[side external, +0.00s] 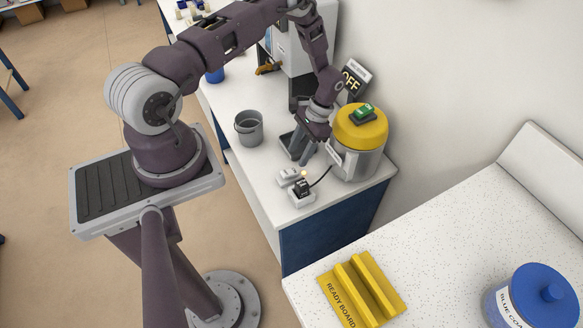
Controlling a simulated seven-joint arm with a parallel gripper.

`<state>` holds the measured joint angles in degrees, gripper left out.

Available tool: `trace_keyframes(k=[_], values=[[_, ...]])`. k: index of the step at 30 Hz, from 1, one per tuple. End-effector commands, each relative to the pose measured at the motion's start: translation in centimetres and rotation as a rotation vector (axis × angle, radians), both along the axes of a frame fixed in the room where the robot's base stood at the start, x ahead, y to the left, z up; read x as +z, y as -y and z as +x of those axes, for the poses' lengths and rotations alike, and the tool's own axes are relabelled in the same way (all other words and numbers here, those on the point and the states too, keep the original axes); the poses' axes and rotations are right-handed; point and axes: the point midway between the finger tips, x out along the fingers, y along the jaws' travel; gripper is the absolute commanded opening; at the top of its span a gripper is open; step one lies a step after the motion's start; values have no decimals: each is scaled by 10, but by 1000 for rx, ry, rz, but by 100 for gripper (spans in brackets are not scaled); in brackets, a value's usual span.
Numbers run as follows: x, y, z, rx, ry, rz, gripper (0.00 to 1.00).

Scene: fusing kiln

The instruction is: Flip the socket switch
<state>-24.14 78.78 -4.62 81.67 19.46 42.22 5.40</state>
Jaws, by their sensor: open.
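A white socket block (302,198) sits near the front end of the white counter, with a black plug (301,186) in it. A black cable (321,177) runs from the plug to the kiln (359,158), a grey drum with a yellow lid. A second small white block (288,176) lies just behind the socket block; I cannot make out a switch or its position. My gripper (300,155) points down over the counter, open, between the kiln and a grey bucket. It is behind the socket block and appears apart from it.
The grey bucket (248,127) stands left of my gripper. An "OFF" sign (352,79) is at the wall behind the kiln, and a green item (364,112) is on the lid. A yellow "READY BOARD" rack (362,290) and blue-lidded jar (532,299) occupy the nearer speckled counter.

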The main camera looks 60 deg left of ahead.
Motion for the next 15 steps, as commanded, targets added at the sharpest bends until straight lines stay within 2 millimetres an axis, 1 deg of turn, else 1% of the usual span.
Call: trace_keyframes(k=[6,9,12,15], values=[[-37,1,-17,0,-6,-2,49],[-53,1,-23,1,-4,-2,49],[-62,0,-27,0,-4,-1,49],[-66,1,-28,0,-3,-1,49]])
